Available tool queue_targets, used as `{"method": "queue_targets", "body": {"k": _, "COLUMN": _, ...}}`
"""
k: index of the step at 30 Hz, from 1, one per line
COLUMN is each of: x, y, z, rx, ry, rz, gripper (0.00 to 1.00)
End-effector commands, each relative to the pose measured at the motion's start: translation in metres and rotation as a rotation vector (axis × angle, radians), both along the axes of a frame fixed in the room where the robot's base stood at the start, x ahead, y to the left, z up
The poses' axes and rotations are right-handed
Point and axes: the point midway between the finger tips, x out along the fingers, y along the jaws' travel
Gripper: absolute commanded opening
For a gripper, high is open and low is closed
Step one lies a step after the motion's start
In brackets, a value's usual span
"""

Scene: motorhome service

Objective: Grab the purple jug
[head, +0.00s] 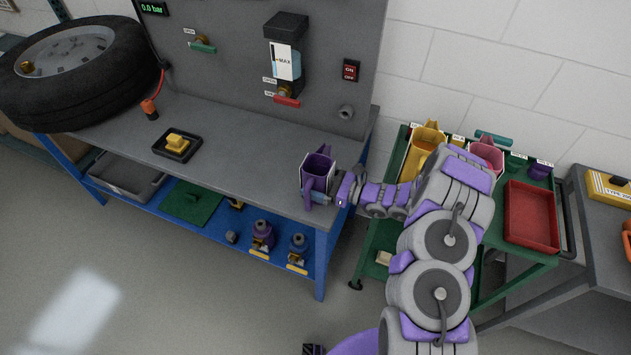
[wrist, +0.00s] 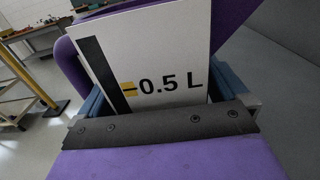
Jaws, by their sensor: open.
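The purple jug (head: 319,165) stands at the front right corner of the grey workbench, with a white label on its side. In the wrist view the jug (wrist: 235,22) fills the upper middle, its label (wrist: 160,65) reading "0.5 L". My gripper (head: 316,197) is right at the jug, reaching in from the right. In the wrist view my gripper (wrist: 155,98) is open, with one blue-grey finger at each side of the label. Whether the fingers touch the jug cannot be told. The fingertips are partly hidden.
The workbench (head: 240,150) carries a tyre (head: 70,65) and a black tray with a yellow block (head: 177,142). A green cart (head: 495,240) to the right holds a yellow jug (head: 425,145), a pink jug (head: 487,155) and a red tray (head: 531,215).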

Motion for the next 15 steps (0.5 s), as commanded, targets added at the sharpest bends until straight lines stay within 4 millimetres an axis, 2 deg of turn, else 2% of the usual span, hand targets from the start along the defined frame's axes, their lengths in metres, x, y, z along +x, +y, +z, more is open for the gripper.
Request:
{"method": "queue_targets", "body": {"k": 8, "x": 0.0021, "y": 0.0018, "z": 0.0004, "rx": 0.001, "ry": 0.0, "rz": -0.003, "gripper": 1.0}}
{"method": "queue_targets", "body": {"k": 15, "x": 0.0021, "y": 0.0033, "z": 0.0, "rx": 0.0, "ry": 0.0, "rz": -0.003, "gripper": 0.79}}
